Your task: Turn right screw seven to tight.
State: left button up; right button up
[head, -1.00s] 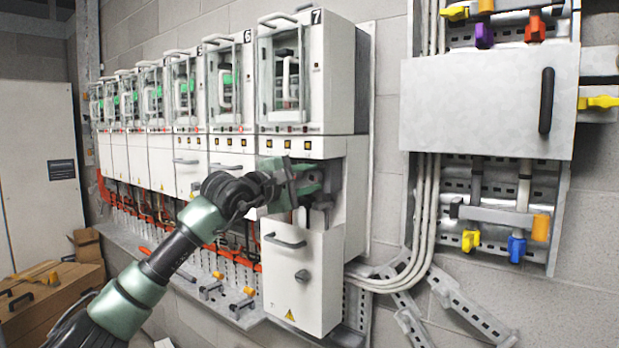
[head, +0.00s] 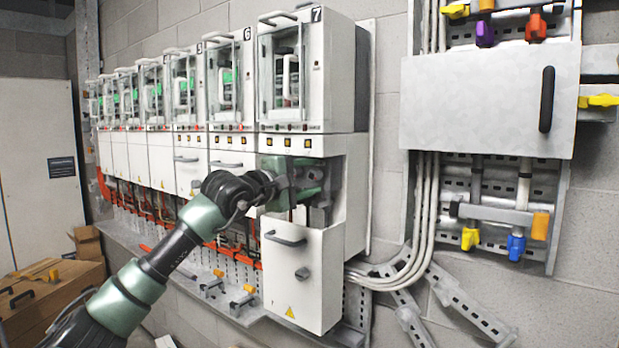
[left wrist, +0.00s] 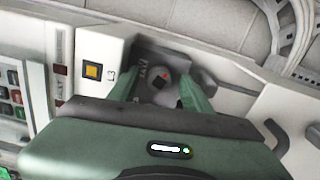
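Cabinet seven (head: 287,145), marked 7, stands at the near end of a row, its lower panel (head: 298,275) standing out from under an open recess. My left gripper (head: 312,186) is at that recess. In the left wrist view a dark round screw head (left wrist: 160,82) with a small red mark sits on a grey plate. My left gripper's green fingers (left wrist: 159,92) stand on either side of it, apart, with gaps visible between them and the screw. Whether the tips reach around it I cannot tell. The gripper hides the screw in the head view. My right gripper is not in view.
A yellow square button (left wrist: 93,71) marked L3 sits beside the fingers. A grey handle (left wrist: 278,138) is on the lower right in the left wrist view. A grey wall box (head: 480,100) and pale cables (head: 424,200) are to the right of the cabinet.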

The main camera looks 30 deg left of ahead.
pick_arm(q)
jog(key=shift+s+f+b, duration=0.1)
jog(key=shift+s+b, duration=0.2)
jog(key=shift+s, duration=0.05)
jog(key=s+b, duration=0.3)
jog(key=s, duration=0.4)
jog(key=shift+a, duration=0.35)
jog(key=shift+d, duration=0.1)
